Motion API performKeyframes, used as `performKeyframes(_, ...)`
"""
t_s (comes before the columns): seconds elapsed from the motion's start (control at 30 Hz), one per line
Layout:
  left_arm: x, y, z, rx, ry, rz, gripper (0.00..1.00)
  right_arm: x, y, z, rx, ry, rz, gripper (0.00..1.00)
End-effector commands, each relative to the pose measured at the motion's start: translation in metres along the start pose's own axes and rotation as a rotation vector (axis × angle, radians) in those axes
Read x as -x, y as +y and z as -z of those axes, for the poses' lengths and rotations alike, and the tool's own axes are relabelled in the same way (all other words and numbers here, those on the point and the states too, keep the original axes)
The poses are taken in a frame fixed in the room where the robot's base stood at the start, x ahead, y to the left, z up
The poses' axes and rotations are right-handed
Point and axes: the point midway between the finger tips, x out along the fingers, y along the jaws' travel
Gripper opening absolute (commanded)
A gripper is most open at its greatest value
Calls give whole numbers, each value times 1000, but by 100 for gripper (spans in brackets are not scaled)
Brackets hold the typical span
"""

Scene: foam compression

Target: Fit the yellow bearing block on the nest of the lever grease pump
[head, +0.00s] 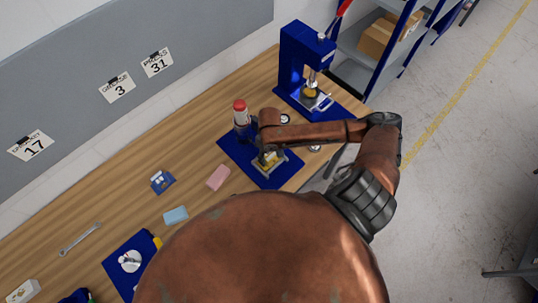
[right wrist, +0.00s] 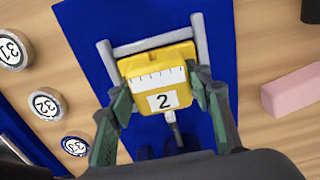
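The yellow bearing block (right wrist: 160,88), with a white scale strip and a label "2", lies between two grey rails (right wrist: 198,40) above a blue base plate in the right wrist view. My right gripper (right wrist: 160,95) has a green-padded finger against each side of the block and appears shut on it. In the head view the right gripper (head: 268,158) is low over the blue base (head: 240,160) beside a red-topped cylinder (head: 240,112), which appears to be the lever grease pump. The nest under the block is mostly hidden, so I cannot tell whether the block is fully seated. My left gripper is not in view.
A pink block (head: 218,178), light blue block (head: 175,216), wrench (head: 79,238) and blue mat (head: 118,284) are to the left. Numbered round discs (right wrist: 46,103) lie close to the base.

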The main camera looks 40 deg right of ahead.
Motion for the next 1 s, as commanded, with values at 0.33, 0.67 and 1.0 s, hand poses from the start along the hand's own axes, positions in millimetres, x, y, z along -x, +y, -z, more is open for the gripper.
performKeyframes(0.33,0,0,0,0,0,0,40,0,0,0,0,0,-1,65)
performKeyframes(0.67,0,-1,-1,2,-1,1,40,11,1,0,0,0,-1,65)
performKeyframes(1.0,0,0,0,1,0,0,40,79,1,1,1,4,-1,65)
